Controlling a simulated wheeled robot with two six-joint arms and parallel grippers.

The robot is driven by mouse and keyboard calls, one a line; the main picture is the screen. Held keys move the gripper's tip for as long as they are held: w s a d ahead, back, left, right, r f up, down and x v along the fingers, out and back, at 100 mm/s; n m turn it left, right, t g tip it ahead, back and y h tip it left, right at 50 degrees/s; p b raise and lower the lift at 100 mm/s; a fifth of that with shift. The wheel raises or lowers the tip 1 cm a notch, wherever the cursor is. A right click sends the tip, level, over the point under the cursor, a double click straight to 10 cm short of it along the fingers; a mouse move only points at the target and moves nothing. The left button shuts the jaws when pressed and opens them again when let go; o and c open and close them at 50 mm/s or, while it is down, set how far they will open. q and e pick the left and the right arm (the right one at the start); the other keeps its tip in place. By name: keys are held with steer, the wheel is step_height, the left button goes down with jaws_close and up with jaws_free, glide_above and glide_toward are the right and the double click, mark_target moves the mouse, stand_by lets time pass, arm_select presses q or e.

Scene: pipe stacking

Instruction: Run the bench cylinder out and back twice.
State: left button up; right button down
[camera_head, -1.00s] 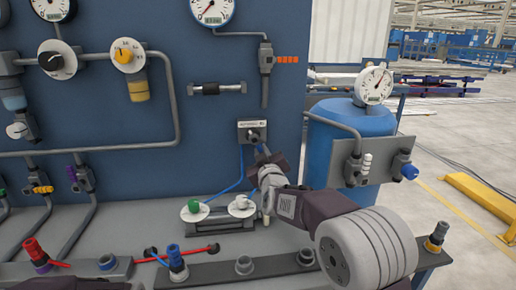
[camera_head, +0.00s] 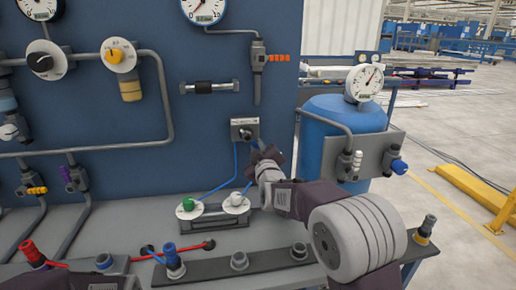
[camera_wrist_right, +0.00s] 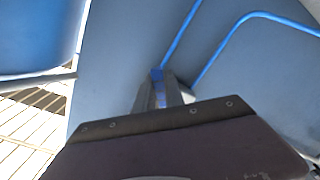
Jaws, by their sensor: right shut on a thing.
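My right gripper (camera_head: 256,153) is in the head view just below a small valve plate (camera_head: 245,130) with a dark knob. Its jaws are shut on a small blue piece (camera_wrist_right: 157,86), seen in the right wrist view; I cannot tell whether it is a hose or a fitting. Blue hoses (camera_head: 235,165) run down from the plate towards a grey block (camera_head: 213,215) with a green button (camera_head: 188,204) and a white button (camera_head: 236,199). A dark cylinder with silver ends (camera_head: 210,87) is mounted level on the blue panel.
A blue tank (camera_head: 322,135) with a gauge (camera_head: 364,83) stands right of the panel. A dark rail (camera_head: 215,268) with upright fittings crosses the bench front. A red-topped fitting (camera_head: 32,253) and a blue-topped fitting (camera_head: 172,255) stand left.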

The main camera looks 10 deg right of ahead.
steer(key=c, duration=1.4)
jaws_free()
steer(key=shift+c, duration=0.2)
steer(key=s, duration=0.9)
